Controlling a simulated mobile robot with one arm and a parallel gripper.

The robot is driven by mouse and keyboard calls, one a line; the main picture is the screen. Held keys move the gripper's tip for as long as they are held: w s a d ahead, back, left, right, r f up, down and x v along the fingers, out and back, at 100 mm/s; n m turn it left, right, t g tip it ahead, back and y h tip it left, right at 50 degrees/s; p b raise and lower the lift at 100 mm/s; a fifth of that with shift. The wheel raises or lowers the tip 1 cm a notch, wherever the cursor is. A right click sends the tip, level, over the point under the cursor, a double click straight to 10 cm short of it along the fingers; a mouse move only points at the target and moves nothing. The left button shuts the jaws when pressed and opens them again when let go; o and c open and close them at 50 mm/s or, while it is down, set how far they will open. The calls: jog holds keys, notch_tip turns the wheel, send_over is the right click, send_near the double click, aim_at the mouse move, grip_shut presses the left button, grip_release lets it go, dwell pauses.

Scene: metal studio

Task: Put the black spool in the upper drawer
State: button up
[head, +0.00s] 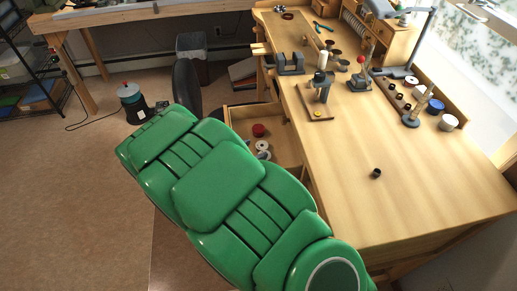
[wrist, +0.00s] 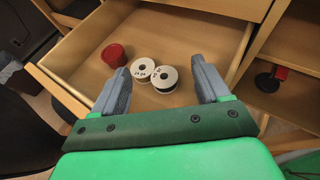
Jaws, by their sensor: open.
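A small black cylinder, which looks like the black spool (head: 376,173), stands on the bare front part of the wooden bench. It is far from my gripper and I do not make it out in the wrist view. The open upper drawer (head: 286,125) juts out from under the bench; its wooden floor and walls also fill the wrist view (wrist: 190,22). My gripper (wrist: 160,66) is open and empty above the drawer's front part. My green arm hides its fingers and part of the drawer in the head view.
The workbench (head: 410,205) holds a vise (head: 291,64), a small stand (head: 319,100) and several jars towards the back. The bench around the black spool is clear. A dark object with red (wrist: 270,79) sits right of the drawer.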

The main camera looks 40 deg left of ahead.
jog(key=v, duration=0.7)
jog(key=shift+w+r, duration=0.1)
jog(key=shift+w, duration=0.05)
jog(key=w+r+n+g+y, duration=0.3)
jog(key=w+r+n+y, duration=0.2)
jog(key=w+r+n, duration=0.65)
jog(key=w+d+r+n+g+y, duration=0.35)
jog(key=d+r+n, duration=0.25)
jog(key=d+n, duration=0.3)
jog(key=s+d+r+n+g+h, duration=0.1)
jog(key=s+d+n, duration=0.4)
jog(key=s+d, duration=0.5)
jog(key=s+d+r+n+g+h, duration=0.1)
jog(key=s+d+n+g+h, duration=0.2)
jog(key=d, duration=1.6)
jog(key=s+d+r+n+g+h, duration=0.2)
jog(key=s+d+n+g, duration=0.2)
jog(key=s+d+n, duration=0.5)
jog(key=s+d, duration=0.6)
jog(key=s, duration=0.1)
jog(key=shift+s+d+g, duration=0.2)
jog(key=shift+s+g, duration=0.15)
